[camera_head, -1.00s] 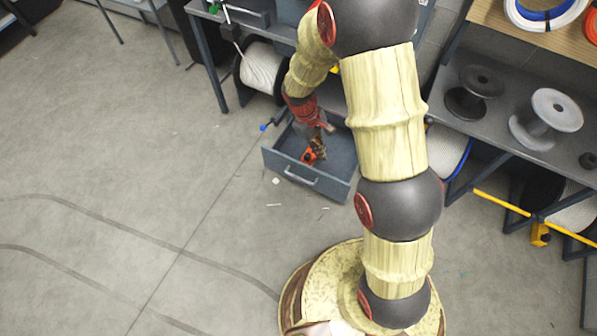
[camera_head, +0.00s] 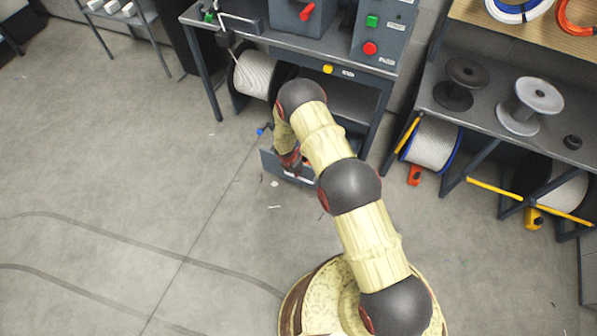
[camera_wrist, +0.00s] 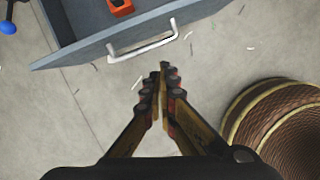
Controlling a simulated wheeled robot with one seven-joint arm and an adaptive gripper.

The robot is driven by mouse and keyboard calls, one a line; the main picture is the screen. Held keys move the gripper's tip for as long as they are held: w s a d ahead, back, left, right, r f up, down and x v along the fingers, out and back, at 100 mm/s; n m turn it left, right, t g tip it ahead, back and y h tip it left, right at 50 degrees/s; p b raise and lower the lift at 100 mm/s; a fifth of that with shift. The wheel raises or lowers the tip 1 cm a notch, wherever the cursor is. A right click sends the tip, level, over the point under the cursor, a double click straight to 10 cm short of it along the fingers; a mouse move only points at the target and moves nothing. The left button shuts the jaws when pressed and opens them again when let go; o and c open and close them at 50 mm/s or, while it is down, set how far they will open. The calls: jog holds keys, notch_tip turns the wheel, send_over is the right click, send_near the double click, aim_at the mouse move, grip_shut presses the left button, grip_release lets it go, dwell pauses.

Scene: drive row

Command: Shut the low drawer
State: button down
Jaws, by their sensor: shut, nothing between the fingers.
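The low drawer (camera_head: 268,164) is a blue-grey box under the workbench, pulled out toward me. My arm hides most of it in the head view. In the wrist view its front panel (camera_wrist: 85,47) and pale bar handle (camera_wrist: 142,46) show at the top, with an orange object (camera_wrist: 121,7) inside. My gripper (camera_wrist: 162,68) is shut and empty. Its fingertips point at the handle from the outer side, with a small gap between them in the picture. I cannot tell whether they touch the front.
The workbench (camera_head: 240,28) carries control boxes with buttons. A white cable reel (camera_head: 254,75) stands left of the drawer. A shelf with spools (camera_head: 524,108) is at the right. My round base (camera_wrist: 290,125) is close at the right in the wrist view. The floor at left is clear.

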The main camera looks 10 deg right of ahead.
jog(key=shift+w+d+f+n+t+y+b, duration=0.15)
jog(key=shift+w+d+f+n+b, duration=0.35)
jog(key=shift+w+f+b, duration=0.85)
jog(key=shift+w+d+f+n+t+y+b, duration=0.1)
jog(key=shift+w+d+f+n+b, duration=0.25)
jog(key=shift+w+f+n, duration=1)
jog(key=shift+w+d+f+m+t+y+b, duration=0.2)
jog(key=shift+w+f+b, duration=0.7)
jog(key=shift+f, duration=1.2)
jog(key=shift+s, duration=0.15)
jog(key=shift+d, duration=0.15)
